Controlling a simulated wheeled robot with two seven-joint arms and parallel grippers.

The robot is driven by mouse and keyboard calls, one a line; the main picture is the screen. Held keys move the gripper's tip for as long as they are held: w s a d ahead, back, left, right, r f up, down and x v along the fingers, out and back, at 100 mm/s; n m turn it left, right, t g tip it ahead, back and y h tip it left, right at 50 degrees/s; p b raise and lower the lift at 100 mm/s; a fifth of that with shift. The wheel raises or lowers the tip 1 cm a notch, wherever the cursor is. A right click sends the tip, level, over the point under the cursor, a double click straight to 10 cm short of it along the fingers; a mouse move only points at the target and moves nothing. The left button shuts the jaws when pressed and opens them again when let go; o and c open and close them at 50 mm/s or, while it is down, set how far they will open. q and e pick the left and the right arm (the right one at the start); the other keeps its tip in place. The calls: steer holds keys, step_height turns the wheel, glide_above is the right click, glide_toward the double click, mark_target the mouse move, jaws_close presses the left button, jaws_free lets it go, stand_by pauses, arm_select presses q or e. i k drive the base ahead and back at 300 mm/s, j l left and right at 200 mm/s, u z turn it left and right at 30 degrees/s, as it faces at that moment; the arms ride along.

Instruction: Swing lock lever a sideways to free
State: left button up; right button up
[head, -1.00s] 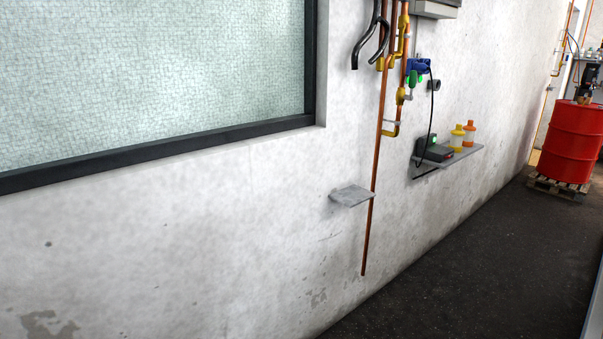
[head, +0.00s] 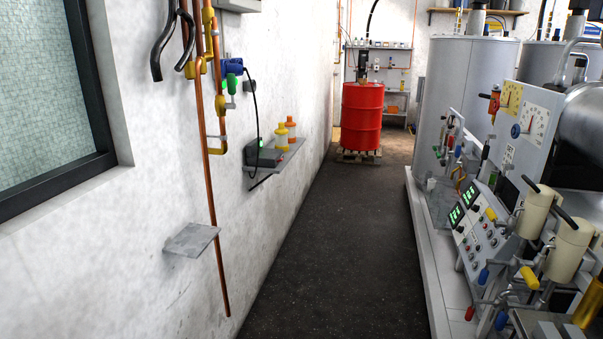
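I cannot make out lock lever a for certain in the head view. A red drum (head: 362,117) stands upright on a wooden pallet (head: 358,155) at the far end of the aisle, with a dark fitting (head: 362,69) on its top. At this distance no lever on it can be told. Neither of my grippers is in view.
A dark floor aisle (head: 318,240) runs clear to the drum. On the left wall are a small grey shelf (head: 191,240), copper pipes (head: 205,130) and a shelf with bottles (head: 272,165). Machinery with a control panel (head: 482,228) and grey tanks (head: 466,85) lines the right.

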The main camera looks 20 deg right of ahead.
mark_target(502, 179)
steer(key=i+l+z, duration=0.15)
steer(key=i+z, duration=0.5)
steer(key=i, duration=0.2)
steer(key=i+z, duration=0.35)
steer(key=i+l+z, duration=0.1)
steer(key=i+z, duration=0.15)
steer(key=i, duration=0.4)
steer(key=i+z, duration=0.25)
steer(key=i, duration=0.35)
steer(key=i+j+z, duration=0.25)
steer(key=i, duration=0.4)
steer(key=i+l, duration=0.15)
steer(key=l, duration=0.25)
